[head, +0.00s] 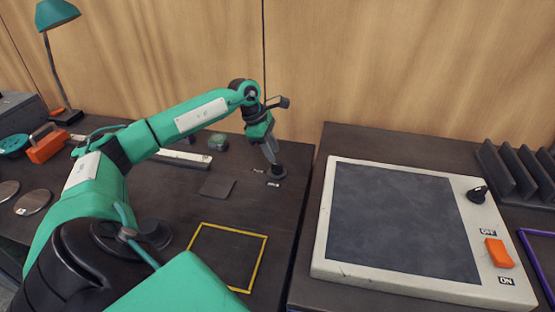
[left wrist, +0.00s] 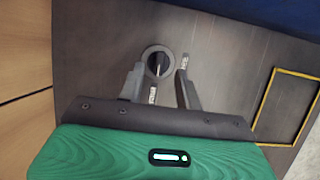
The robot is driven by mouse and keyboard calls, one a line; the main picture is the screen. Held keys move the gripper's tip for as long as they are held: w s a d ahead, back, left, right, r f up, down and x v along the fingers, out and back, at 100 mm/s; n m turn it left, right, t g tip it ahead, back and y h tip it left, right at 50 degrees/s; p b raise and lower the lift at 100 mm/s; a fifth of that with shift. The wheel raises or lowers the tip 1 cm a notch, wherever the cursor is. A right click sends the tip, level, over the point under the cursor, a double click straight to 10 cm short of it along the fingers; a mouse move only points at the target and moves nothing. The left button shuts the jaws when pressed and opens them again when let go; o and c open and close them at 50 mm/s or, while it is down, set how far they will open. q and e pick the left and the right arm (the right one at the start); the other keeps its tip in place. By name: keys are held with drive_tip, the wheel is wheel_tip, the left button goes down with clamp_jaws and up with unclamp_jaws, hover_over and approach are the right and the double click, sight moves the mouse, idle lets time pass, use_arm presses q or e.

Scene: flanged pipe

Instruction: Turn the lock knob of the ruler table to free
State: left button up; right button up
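The lock knob (head: 278,171) is a small dark round knob on the dark table, near its right edge in the head view. Small pale labels lie beside it. In the left wrist view the knob (left wrist: 158,62) shows as a dark disc with a raised bar across it. My left gripper (head: 271,158) points down at the knob. My right gripper is not in view.
A pale ruler strip (head: 183,158) lies partly behind my arm. A dark square plate (head: 216,187) and a yellow-outlined square (head: 264,262) are on the same table. On the right stands a pale-framed panel (head: 320,250) with an orange switch (head: 499,253). A wooden wall rises behind.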

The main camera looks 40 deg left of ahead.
sight(279, 165)
use_arm(q)
drive_tip(key=shift+x, duration=2.4)
clamp_jaws()
